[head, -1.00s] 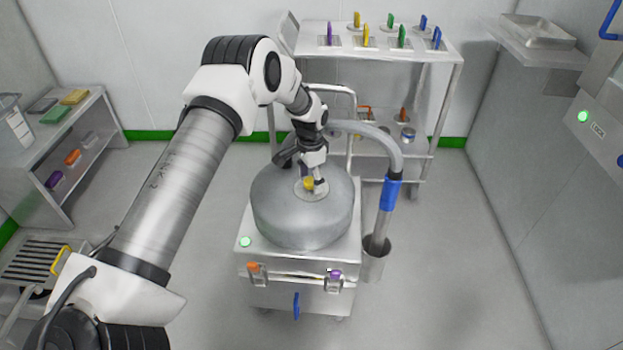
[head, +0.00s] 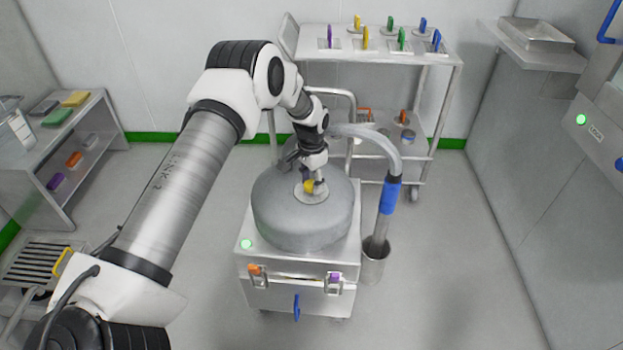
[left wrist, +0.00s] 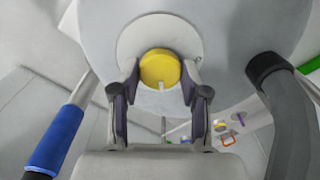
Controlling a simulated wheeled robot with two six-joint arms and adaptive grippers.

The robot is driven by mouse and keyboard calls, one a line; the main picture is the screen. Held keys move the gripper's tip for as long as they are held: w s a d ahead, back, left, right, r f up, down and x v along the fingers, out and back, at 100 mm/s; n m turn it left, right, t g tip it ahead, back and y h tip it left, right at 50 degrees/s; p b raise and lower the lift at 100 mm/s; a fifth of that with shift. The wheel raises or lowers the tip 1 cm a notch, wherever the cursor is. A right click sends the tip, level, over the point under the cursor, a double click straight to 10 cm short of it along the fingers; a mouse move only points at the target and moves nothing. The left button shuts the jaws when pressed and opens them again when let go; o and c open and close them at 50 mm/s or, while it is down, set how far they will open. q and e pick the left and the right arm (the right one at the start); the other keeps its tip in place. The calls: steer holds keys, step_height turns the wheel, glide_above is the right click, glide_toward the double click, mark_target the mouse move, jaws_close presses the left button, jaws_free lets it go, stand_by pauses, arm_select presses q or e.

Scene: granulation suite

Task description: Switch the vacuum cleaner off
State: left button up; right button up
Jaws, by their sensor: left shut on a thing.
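The vacuum cleaner (head: 290,238) is a grey drum on a square metal base in the middle of the floor. A round yellow knob (left wrist: 160,69) with a pale mark sits on a light disc (head: 313,199) on top of the drum. My left gripper (left wrist: 159,82) is shut on the yellow knob, one finger on each side. In the head view the gripper partly hides the knob (head: 308,186). A green light (head: 246,244) glows on the base's front left corner. My right gripper is not in view.
A grey hose with a blue cuff (head: 390,194) arches from the drum into a holder (head: 374,262) at its right. A metal cart (head: 345,60) with coloured tags stands behind. A shelf (head: 50,150) is at left. Floor at right is clear.

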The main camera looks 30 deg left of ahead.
arm_select(q)
steer(key=n+p, duration=0.2)
steer(key=n, duration=0.1)
steer(key=shift+s+r, duration=0.1)
steer(key=n+p, duration=0.1)
steer(key=n, duration=0.4)
steer(key=shift+p, duration=0.4)
steer(key=n+p, duration=0.1)
steer(key=n, duration=0.3)
steer(key=shift+n+p, duration=0.65)
steer(key=shift+n, duration=1.45)
steer(key=o, duration=1.1)
steer(key=shift+o, duration=0.2)
